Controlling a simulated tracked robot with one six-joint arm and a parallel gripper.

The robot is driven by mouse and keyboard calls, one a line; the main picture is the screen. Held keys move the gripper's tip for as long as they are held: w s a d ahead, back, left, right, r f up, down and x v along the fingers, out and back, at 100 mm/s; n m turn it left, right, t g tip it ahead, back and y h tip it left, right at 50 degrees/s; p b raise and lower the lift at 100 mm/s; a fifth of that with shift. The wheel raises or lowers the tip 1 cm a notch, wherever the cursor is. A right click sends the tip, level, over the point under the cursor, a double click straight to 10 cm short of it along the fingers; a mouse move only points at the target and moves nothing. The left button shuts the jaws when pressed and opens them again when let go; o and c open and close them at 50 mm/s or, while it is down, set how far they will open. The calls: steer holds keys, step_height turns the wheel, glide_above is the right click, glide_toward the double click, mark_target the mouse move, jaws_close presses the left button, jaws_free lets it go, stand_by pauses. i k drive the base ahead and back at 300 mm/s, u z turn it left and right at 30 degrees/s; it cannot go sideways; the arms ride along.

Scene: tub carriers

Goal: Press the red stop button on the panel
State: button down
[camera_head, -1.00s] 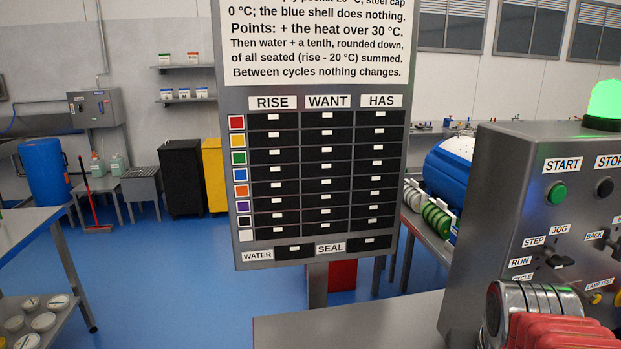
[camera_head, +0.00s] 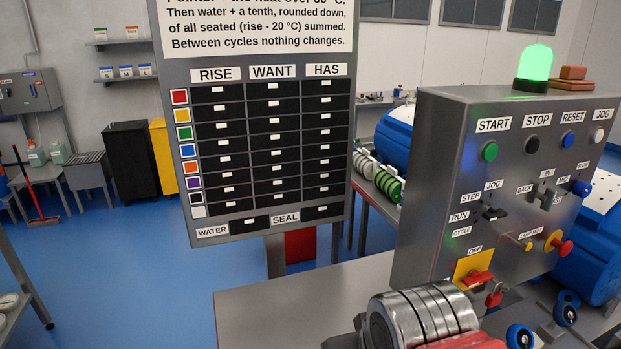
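The grey panel (camera_head: 440,190) stands at the right, its front face angled toward me. A red mushroom button (camera_head: 564,247) on a yellow base sits low at the panel's right. The button labelled STOP (camera_head: 532,145) is black, in the top row between a green START button (camera_head: 489,151) and a blue RESET button (camera_head: 568,140). A red handle (camera_head: 477,279) on a yellow plate marked OFF sits at the lower left, with a red padlock (camera_head: 494,294) beside it. I cannot make out my gripper in view, and nothing visible touches the buttons.
A banded steel cylinder (camera_head: 405,318) with red parts stands in front of the panel's lower left. A grey bench top (camera_head: 280,305) is bare left of it. A green lamp (camera_head: 535,62) glows on the panel.

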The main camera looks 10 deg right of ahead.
mark_target(565, 248)
steer(key=z, duration=1.45)
